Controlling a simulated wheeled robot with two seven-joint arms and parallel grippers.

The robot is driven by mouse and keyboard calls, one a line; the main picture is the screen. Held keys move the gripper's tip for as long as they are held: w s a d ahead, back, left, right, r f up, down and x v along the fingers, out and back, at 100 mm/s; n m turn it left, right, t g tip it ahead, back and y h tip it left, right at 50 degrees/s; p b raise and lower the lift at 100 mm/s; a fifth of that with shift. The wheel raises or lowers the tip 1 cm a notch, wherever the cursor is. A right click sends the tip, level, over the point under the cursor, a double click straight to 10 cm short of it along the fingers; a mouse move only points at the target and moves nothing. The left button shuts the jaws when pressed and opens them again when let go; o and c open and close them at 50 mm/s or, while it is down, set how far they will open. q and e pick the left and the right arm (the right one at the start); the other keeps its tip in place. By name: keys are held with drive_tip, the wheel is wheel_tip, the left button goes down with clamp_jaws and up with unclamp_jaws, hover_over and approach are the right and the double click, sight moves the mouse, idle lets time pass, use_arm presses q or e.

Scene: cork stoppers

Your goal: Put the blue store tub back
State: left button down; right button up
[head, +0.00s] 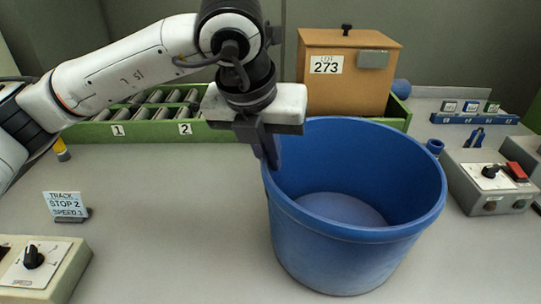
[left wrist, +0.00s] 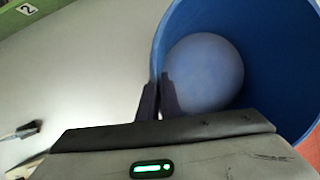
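The blue store tub (head: 345,255) stands upright on the grey table, right of centre in the head view, and looks empty. It also fills the right of the left wrist view (left wrist: 275,60). My left gripper (head: 269,158) points down at the tub's left back rim. In the left wrist view its two fingers (left wrist: 158,95) lie close on either side of the tub wall, one outside and one inside, shut on the rim. My right gripper is not in view.
A green roller track (head: 150,130) numbered 1 and 2 runs along the back. A wooden box marked 273 (head: 345,85) stands behind the tub. Control boxes stand at right (head: 490,185) and front left (head: 40,268), near a small sign (head: 66,204).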

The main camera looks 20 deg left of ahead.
use_arm(q)
drive_tip(key=shift+r, duration=0.1)
drive_tip(key=c, duration=2)
unclamp_jaws()
drive_tip(key=v, duration=1.2)
drive_tip(key=shift+p, duration=0.3)
